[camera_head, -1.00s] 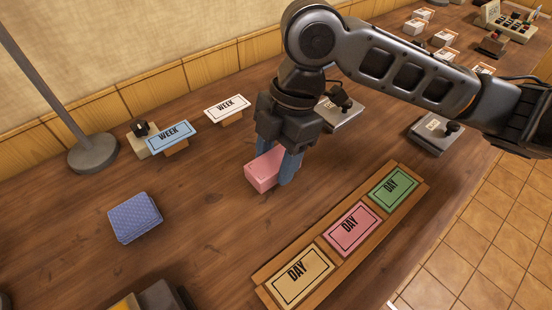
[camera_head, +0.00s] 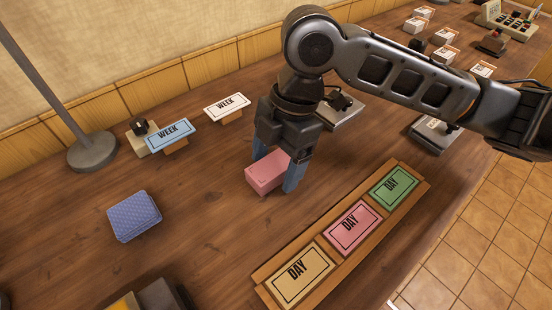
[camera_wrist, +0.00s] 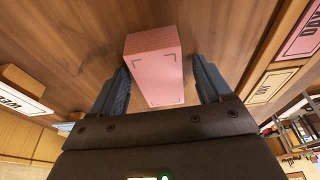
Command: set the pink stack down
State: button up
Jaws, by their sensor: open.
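The pink stack (camera_head: 266,172) is a block of pink cards on the bare wooden table, left of the row of DAY cards. In the wrist view the pink stack (camera_wrist: 154,68) stands between the two blue fingers, with a visible gap on each side. My gripper (camera_head: 276,176) is open around it, pointing down, its fingers apart from the stack's sides. In the wrist view my gripper (camera_wrist: 162,88) shows both fingers spread. The stack's far lower edge is partly hidden by the gripper.
A wooden rack (camera_head: 260,276) holds tan, pink (camera_head: 352,228) and green DAY cards at the right. A blue patterned stack (camera_head: 134,216) lies at the left. WEEK signs (camera_head: 170,136) and a lamp base (camera_head: 92,152) stand behind. The table between the blue stack and my gripper is clear.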

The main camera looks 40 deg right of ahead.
jog(key=shift+r, duration=0.15)
jog(key=v, duration=1.2)
jog(key=shift+p, duration=0.4)
jog(key=shift+c, duration=0.3)
